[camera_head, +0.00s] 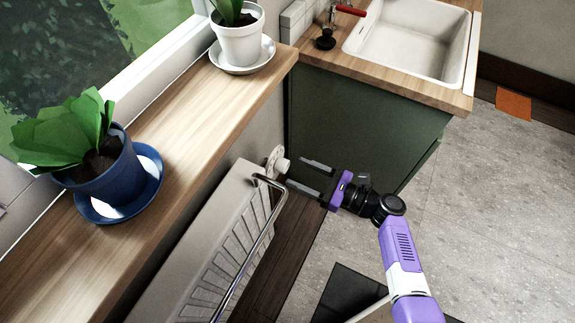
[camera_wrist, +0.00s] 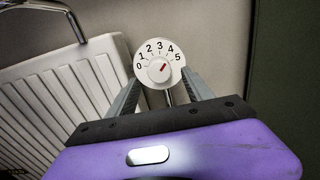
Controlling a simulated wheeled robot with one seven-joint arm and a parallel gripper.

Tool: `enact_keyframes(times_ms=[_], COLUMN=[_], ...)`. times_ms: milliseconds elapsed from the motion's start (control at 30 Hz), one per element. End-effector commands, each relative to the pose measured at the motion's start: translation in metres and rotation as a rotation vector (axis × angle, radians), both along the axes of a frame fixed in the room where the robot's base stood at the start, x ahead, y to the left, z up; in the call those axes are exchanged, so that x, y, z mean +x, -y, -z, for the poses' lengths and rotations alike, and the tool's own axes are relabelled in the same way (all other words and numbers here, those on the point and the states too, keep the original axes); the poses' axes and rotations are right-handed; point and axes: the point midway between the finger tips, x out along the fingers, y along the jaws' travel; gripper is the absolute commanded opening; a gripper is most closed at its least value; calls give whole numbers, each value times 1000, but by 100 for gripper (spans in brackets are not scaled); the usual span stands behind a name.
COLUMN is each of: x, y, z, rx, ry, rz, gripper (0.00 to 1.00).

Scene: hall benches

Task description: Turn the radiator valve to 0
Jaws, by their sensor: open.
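The radiator valve (camera_head: 277,162) is a white round knob at the end of the radiator. In the wrist view its dial (camera_wrist: 152,78) faces me with numbers 0 to 5. A small red mark near its middle points up and right, roughly between 4 and 5. My gripper (camera_head: 296,172) is open and empty, its fingertips a little short of the valve in the head view. In the wrist view the fingers (camera_wrist: 160,84) reach up on either side of the dial's lower part. Whether either finger touches it I cannot tell.
The white radiator (camera_head: 200,235) carries a chrome towel rail (camera_head: 259,241) close to my gripper. A wooden sill (camera_head: 180,98) above holds a blue plant pot (camera_head: 106,180) and a white one (camera_head: 239,42). A green cabinet (camera_head: 360,120) with a sink stands behind the gripper.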

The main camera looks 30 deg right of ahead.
Motion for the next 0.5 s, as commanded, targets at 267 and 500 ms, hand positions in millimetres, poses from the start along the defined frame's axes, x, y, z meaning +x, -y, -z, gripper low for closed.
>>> enact_keyframes(times_ms=[267, 500], x=[31, 38], y=[-22, -28], z=[0, 0], rx=[-2, -3], ry=[3, 1], rz=[0, 1], gripper=[59, 59])
